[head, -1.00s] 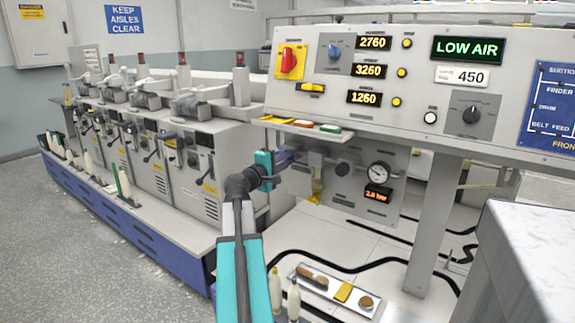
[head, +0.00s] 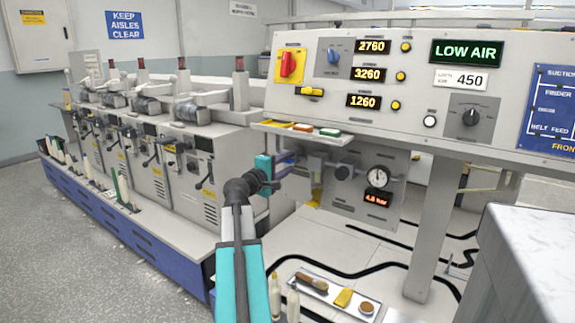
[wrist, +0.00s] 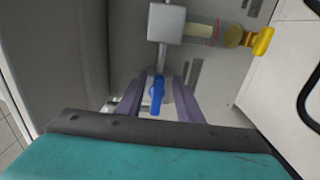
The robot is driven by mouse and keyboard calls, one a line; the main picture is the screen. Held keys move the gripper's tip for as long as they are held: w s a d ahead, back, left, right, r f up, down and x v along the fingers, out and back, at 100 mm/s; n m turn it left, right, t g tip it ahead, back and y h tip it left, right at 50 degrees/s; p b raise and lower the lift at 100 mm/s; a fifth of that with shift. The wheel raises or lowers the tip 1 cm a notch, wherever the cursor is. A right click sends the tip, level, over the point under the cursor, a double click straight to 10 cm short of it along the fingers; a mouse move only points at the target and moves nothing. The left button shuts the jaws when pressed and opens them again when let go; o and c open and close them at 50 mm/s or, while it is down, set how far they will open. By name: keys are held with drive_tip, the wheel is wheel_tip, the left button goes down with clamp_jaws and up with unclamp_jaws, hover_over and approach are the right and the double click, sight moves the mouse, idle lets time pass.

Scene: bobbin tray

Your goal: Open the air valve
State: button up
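The air valve's blue lever (wrist: 157,95) shows in the wrist view, on a pipe below a pale grey block (wrist: 166,22). My gripper (wrist: 160,80) has its two purple fingers apart, one on each side of the lever. I see a gap between lever and fingers, though contact at the tips is hard to judge. In the head view my gripper (head: 290,162) reaches in under the console shelf, and the lever cannot be made out there. The pressure gauge (head: 378,177) is to its right, with a small display (head: 377,198) that seems to read 4.6 bar.
A console (head: 420,85) with a shelf (head: 312,133) overhangs the gripper; its sign reads LOW AIR (head: 466,51). A yellow fitting (wrist: 262,41) sits right of the block. Spinning units (head: 205,150) stand left. A small tray (head: 325,290) lies below.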

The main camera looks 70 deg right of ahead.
drive_tip(key=p+v, duration=0.1)
drive_tip(key=v, duration=1.2)
drive_tip(key=shift+a, duration=0.35)
drive_tip(key=shift+w, duration=0.15)
